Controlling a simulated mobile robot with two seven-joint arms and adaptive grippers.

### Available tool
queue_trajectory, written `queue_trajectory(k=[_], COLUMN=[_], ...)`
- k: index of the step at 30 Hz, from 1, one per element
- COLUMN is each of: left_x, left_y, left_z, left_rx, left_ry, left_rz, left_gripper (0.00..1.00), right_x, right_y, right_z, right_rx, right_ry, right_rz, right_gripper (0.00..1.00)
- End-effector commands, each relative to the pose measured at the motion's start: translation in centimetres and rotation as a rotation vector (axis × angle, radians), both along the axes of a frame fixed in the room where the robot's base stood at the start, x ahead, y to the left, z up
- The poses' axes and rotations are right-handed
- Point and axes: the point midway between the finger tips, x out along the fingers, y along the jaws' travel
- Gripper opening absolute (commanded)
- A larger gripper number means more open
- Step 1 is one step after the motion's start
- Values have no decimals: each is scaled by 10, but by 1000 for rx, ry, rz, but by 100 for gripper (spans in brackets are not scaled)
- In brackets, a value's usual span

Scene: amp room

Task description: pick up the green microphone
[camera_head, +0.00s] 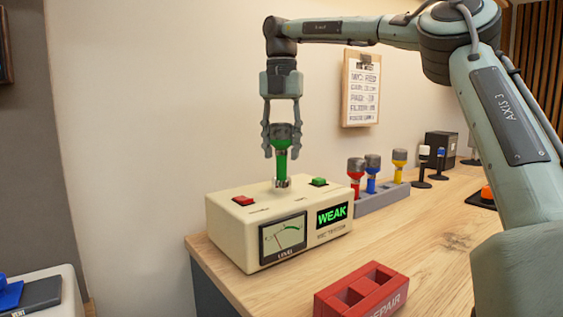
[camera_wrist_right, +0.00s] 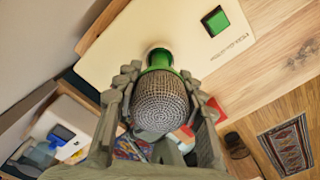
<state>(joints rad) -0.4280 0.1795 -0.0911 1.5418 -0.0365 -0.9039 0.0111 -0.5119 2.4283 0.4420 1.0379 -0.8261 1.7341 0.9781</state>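The green microphone (camera_head: 281,165) stands upright on top of the cream tester box (camera_head: 230,222), its lower end at a silver socket. My right gripper (camera_head: 282,154) points down from above, its fingers on either side of the microphone's upper part. The fingers look open, with small gaps beside the green body. In the right wrist view the grey mesh head (camera_wrist_right: 160,103) sits between the fingers of the gripper (camera_wrist_right: 160,72), with the green collar beyond it. My left gripper is not in view.
The tester has a red button (camera_head: 243,200), a green button (camera_head: 319,182) and a display reading WEAK (camera_head: 332,215). A grey rack (camera_head: 383,198) with red, blue and yellow microphones stands behind it. A red REPAIR tray (camera_head: 362,290) is in front. Bare wooden tabletop (camera_head: 425,240) lies to the right.

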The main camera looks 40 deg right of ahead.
Motion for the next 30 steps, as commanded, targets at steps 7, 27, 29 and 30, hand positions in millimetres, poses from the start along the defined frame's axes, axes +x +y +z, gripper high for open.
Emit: queue_trajectory(k=[7, 27, 29, 30], left_x=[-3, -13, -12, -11], left_y=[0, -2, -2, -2], left_z=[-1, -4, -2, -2], left_rx=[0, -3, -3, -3], left_ry=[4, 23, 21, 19], left_rz=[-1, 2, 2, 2], left_gripper=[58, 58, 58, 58], right_x=[0, 1, 1, 1], right_y=[0, 0, 0, 0], right_z=[0, 22, 32, 39], right_rx=[0, -2, -4, -3], right_ry=[0, -3, -3, -3], right_rz=[0, -1, -1, -2], right_gripper=[0, 0, 0, 0])
